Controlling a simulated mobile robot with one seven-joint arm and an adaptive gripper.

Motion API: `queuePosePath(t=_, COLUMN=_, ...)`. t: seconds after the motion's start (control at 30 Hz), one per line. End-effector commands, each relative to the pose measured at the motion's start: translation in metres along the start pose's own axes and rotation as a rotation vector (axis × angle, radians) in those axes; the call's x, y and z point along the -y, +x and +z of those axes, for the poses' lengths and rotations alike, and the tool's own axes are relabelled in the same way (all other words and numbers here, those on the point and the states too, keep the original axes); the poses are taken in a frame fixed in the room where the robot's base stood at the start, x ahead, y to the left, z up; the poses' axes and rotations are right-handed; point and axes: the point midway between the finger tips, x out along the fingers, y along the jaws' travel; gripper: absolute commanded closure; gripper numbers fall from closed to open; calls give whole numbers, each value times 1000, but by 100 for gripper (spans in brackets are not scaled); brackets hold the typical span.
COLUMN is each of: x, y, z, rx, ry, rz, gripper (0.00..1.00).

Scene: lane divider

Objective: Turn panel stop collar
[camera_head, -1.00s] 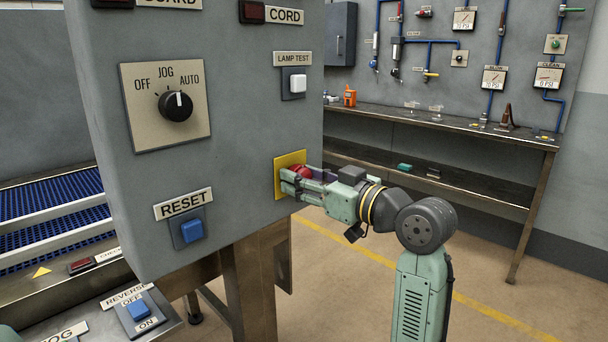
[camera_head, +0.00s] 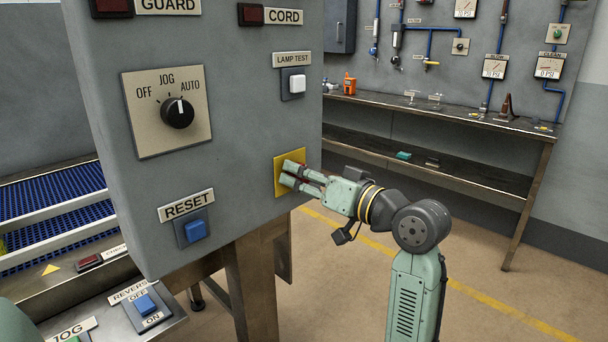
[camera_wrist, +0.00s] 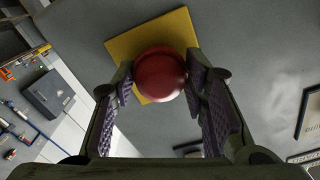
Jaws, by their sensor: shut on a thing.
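The panel stop is a round red mushroom button (camera_wrist: 160,76) on a square yellow plate (camera_head: 279,188) at the right side of the grey panel. In the wrist view the plate (camera_wrist: 122,47) looks tilted behind the button. My gripper (camera_head: 289,174) reaches the plate from the right and is shut on the red button. In the wrist view the purple finger pads of my gripper (camera_wrist: 160,90) lie on either side of it. In the head view the fingers hide nearly all the red button. The collar behind the button's head is hidden.
The panel (camera_head: 250,140) also bears an OFF/JOG/AUTO knob (camera_head: 177,112) pointing near AUTO, a blue RESET button (camera_head: 195,231) and a white LAMP TEST button (camera_head: 297,83). A workbench (camera_head: 450,122) stands at the back right. Open floor lies right of the panel.

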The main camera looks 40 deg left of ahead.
Motion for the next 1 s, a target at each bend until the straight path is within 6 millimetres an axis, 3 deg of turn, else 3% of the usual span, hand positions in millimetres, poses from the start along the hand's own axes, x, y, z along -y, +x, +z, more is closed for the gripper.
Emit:
queuePosePath(t=0.23, x=0, y=0, z=-1, rx=-2, ry=0, rz=0, gripper=88)
queuePosePath(t=0.27, x=0, y=0, z=-1, rx=-2, ry=0, rz=0, gripper=59)
queuePosePath(t=0.57, x=0, y=0, z=0, rx=-1, ry=-1, rz=0, gripper=39)
queuePosePath(t=0.87, x=0, y=-1, z=0, rx=-1, ry=-1, rz=0, gripper=39)
queuePosePath(t=1.0, x=-1, y=-12, z=-1, rx=-2, ry=-1, rz=1, gripper=39)
